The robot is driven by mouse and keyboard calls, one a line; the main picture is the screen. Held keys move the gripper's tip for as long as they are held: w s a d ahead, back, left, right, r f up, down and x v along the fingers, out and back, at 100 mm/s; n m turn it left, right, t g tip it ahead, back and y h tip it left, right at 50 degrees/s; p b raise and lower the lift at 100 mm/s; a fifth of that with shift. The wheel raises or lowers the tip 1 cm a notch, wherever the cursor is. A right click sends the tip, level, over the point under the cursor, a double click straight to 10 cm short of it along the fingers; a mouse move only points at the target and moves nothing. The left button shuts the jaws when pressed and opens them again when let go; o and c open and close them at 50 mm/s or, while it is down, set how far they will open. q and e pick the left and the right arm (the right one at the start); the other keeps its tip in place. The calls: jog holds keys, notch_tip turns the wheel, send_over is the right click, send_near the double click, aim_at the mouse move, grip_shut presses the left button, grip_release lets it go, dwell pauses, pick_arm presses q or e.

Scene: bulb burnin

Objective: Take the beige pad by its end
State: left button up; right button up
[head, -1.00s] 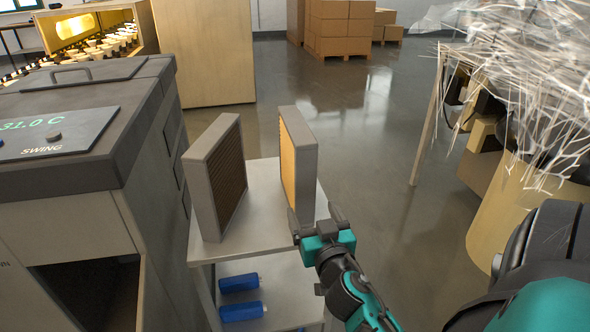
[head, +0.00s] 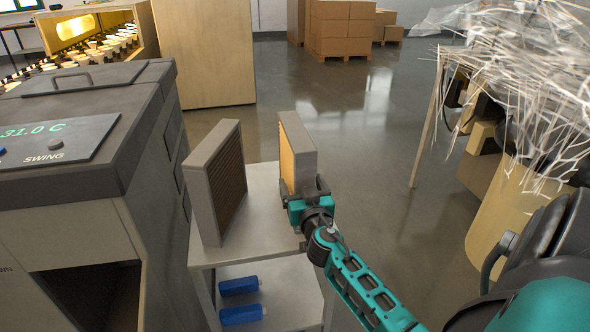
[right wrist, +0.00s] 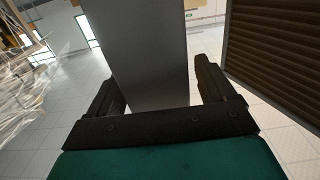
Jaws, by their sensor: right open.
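The beige pad (head: 299,150) is an upright grey-framed panel with a yellow-beige face, standing on the top of a small pale cart (head: 262,225). My right gripper (head: 303,189) is at its near end, jaws open, one finger on each side of the frame. In the right wrist view the grey end of the pad (right wrist: 150,55) stands between the open fingers (right wrist: 160,88), with a gap showing on the right side. I cannot tell whether the left finger touches it. My left gripper is not in view.
A brown-faced pad (head: 216,180) stands upright to the left on the same cart; its ribbed face also shows in the right wrist view (right wrist: 275,50). Blue objects (head: 240,300) lie on the lower shelf. A grey machine (head: 75,180) stands left of the cart.

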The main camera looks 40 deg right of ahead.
jog(key=shift+w+d, duration=0.4)
jog(key=shift+w, duration=0.2)
jog(key=shift+c, duration=0.2)
jog(key=c, duration=1.2)
